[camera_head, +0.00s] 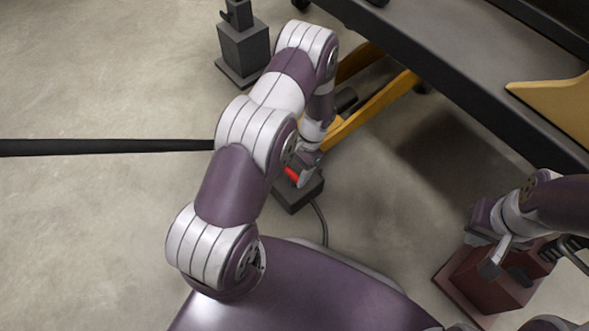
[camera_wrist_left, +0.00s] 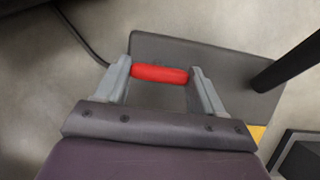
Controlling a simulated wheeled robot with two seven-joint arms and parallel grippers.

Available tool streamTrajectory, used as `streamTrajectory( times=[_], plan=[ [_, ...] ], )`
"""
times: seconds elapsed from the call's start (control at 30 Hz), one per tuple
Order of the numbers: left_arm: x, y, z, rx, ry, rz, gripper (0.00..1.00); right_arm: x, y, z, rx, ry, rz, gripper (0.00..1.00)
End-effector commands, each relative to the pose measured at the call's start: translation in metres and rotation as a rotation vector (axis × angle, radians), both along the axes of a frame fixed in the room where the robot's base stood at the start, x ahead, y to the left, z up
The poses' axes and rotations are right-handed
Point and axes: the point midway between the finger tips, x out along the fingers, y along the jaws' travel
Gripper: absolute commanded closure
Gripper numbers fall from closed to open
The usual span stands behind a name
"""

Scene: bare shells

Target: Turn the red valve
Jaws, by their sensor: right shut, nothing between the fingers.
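The red valve shows as a short red bar (camera_wrist_left: 160,74) in the left wrist view. It lies above a dark grey plate (camera_wrist_left: 225,68) and spans nearly the whole gap between the fingers of my left gripper (camera_wrist_left: 161,72). The fingers are wide apart, one at each end of the bar; whether they press on it cannot be told. In the head view the red bar (camera_head: 292,174) is partly hidden by my left gripper (camera_head: 303,176), low over a dark base (camera_head: 299,196). My right gripper (camera_head: 490,262) is shut and empty at the lower right.
A reddish-brown box (camera_head: 478,290) stands beneath my right gripper. A dark grey block (camera_head: 243,50) stands at the top. A black pole (camera_head: 110,147) comes in from the left. A yellow frame (camera_head: 377,110) and a dark bench edge (camera_head: 450,70) lie behind. A cable (camera_head: 321,222) runs from the base.

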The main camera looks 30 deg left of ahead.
Motion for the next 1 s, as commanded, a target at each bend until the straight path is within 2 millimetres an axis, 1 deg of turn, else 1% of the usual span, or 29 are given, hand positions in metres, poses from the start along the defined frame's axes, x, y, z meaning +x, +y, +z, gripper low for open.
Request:
streamTrajectory(
  times=[0.03,0.07,0.1,0.27,0.47,0.67,1.0],
  plan=[
    [0.000,0.000,0.000,0.000,0.000,0.000,0.51,0.000,0.000,0.000,0.000,0.000,0.000,1.00],
    [0.000,0.000,0.000,0.000,0.000,0.000,0.61,0.000,0.000,0.000,0.000,0.000,0.000,1.00],
    [0.000,0.000,0.000,0.000,0.000,0.000,0.62,0.000,0.000,0.000,0.000,0.000,0.000,1.00],
    [0.000,0.000,0.000,0.000,0.000,0.005,0.61,0.000,0.000,0.001,0.000,0.000,0.000,1.00],
    [0.000,0.000,0.002,0.000,-0.001,0.061,0.61,0.000,0.000,0.008,0.000,0.000,0.000,1.00],
    [0.000,0.001,0.004,-0.001,0.000,0.194,0.61,0.000,0.000,0.022,0.000,0.000,0.000,1.00],
    [0.000,0.003,0.004,0.000,0.000,0.512,0.61,0.000,0.000,0.046,0.000,0.000,0.000,1.00]
  ],
)
